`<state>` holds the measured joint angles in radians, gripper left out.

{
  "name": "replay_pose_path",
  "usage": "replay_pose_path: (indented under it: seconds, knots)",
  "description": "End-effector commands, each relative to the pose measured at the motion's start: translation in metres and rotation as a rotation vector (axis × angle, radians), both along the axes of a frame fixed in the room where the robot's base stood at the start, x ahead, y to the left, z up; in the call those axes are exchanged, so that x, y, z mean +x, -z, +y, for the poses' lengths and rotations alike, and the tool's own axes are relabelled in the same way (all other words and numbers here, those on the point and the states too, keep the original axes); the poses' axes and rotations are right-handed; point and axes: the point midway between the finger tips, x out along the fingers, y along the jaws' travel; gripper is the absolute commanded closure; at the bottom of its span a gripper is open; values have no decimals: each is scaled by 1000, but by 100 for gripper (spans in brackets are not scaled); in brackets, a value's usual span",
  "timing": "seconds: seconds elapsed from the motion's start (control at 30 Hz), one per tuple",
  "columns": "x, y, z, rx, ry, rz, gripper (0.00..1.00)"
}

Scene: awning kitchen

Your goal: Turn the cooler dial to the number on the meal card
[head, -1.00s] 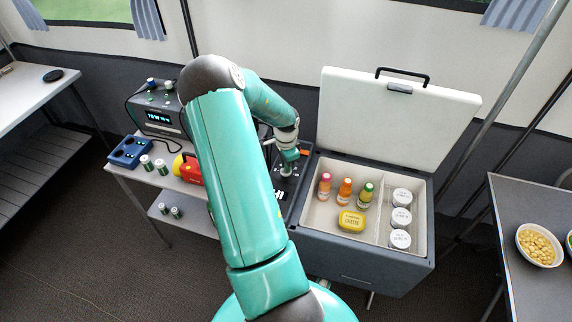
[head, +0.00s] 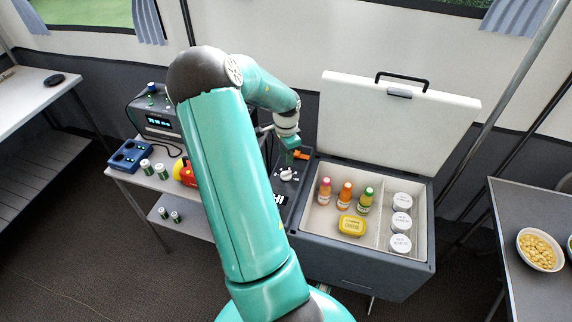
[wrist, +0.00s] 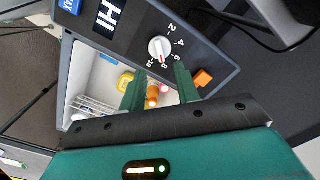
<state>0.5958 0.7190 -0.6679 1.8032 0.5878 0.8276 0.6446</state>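The cooler dial is a white round knob (wrist: 160,49) on the cooler's dark panel, ringed by even numbers from 2 to 10. A small red mark on it points towards the 8, as far as I can tell. The knob also shows in the head view (head: 287,174). My gripper (wrist: 160,84) is open and empty, its green fingers apart, with the knob beyond their tips. In the head view my gripper (head: 291,153) hangs above and behind the knob. A display (wrist: 109,17) beside the dial reads HI. I see no meal card in either view.
The cooler (head: 365,256) stands open, its lid (head: 395,120) raised behind. Inside are bottles, a yellow cheese tub (head: 352,226) and white-lidded jars. An orange part (wrist: 203,77) sticks out near the dial.

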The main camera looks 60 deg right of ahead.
Motion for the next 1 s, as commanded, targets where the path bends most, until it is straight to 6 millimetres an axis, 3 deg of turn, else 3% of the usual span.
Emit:
replay_pose_path:
  seconds: [0.1, 0.33, 1.0]
  knots:
    - [1, -28, 0, -2, -1, -3, 68]
    - [0, -59, 0, -1, -1, -1, 68]
    - [0, -64, 0, 0, 0, 0, 68]
